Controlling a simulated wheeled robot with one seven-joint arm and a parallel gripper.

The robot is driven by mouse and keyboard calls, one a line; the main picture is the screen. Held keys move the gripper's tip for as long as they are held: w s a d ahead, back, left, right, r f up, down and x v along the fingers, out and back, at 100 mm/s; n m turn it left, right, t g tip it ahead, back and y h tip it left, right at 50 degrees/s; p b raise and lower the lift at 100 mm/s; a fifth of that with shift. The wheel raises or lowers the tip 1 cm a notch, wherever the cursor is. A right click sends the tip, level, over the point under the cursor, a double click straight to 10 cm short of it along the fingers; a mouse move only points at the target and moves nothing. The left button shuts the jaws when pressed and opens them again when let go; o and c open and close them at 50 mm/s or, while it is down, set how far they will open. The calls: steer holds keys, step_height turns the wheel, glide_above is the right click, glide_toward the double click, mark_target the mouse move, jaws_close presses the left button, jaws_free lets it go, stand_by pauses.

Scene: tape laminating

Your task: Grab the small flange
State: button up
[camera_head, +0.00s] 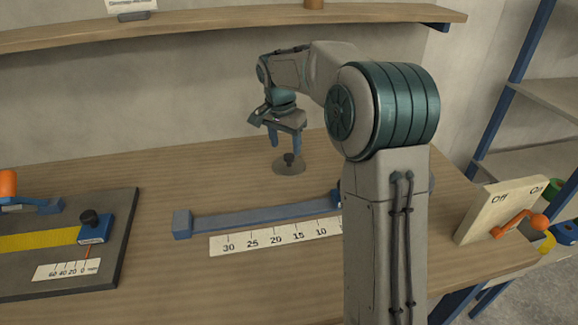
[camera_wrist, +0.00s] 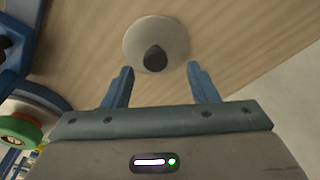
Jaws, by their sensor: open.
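The small flange (camera_head: 288,167) is a flat grey disc with a dark knob, lying on the wooden table behind the blue rail. In the wrist view the flange (camera_wrist: 140,36) is pale and round, with its dark knob towards my gripper. My gripper (camera_head: 285,150) points down just above it, fingers apart.
A blue rail (camera_head: 265,217) with a white number scale (camera_head: 270,237) lies in front of the flange. A dark board (camera_head: 120,240) with a yellow strip is at the left. An Off/On switch panel (camera_head: 500,212) stands at the right edge. The table (camera_head: 180,180) left of the flange is clear.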

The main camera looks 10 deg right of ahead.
mark_target(289, 155)
steer(key=f, duration=0.2)
steer(key=d+f, duration=0.1)
steer(key=shift+f, duration=0.4)
steer(key=shift+w+f, duration=0.1)
steer(key=shift+f, duration=0.45)
steer(key=c, duration=1.1)
steer(key=shift+r, duration=0.1)
steer(key=shift+c, duration=0.2)
